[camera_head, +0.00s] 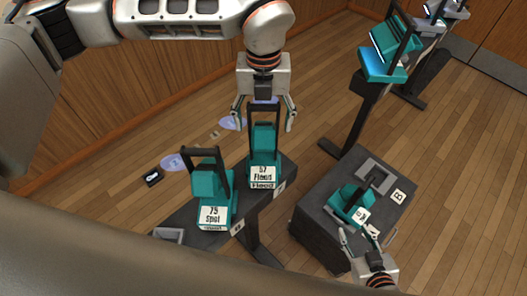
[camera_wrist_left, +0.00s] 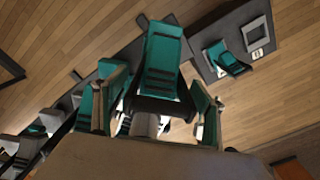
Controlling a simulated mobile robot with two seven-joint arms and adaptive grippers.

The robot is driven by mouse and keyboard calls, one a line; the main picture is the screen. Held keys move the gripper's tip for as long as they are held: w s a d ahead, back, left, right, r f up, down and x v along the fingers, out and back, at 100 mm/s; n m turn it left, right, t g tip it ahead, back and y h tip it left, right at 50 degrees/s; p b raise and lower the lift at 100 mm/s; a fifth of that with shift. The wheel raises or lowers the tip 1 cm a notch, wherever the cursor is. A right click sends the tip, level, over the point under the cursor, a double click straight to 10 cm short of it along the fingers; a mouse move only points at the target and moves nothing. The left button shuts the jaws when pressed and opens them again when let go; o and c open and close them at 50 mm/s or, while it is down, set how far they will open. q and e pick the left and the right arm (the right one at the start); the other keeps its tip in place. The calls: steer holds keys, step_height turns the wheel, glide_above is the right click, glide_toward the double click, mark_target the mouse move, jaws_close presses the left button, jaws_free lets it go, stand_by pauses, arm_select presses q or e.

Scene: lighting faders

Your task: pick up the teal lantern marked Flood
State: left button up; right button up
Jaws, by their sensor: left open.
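The teal lantern marked Flood (camera_head: 264,143) stands upright on a dark narrow bench, its white label reading "57 Flood" and a black handle rising above it. My left gripper (camera_head: 264,122) is open above and behind it, with its fingers spread to either side of the handle. In the left wrist view a teal lantern (camera_wrist_left: 165,50) shows large between and beyond the open fingers of my left gripper (camera_wrist_left: 156,105). I cannot tell whether the fingers touch it. My right gripper (camera_head: 366,236) is open at the lower right, beside the dark box.
Another teal lantern (camera_head: 349,203) lies on the dark box marked B (camera_head: 385,176). A teal lantern on a stand (camera_head: 385,55) is at upper right. Small items lie on the wooden floor.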

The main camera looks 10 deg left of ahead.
arm_select(q)
steer(key=shift+c, duration=0.4)
jaws_close()
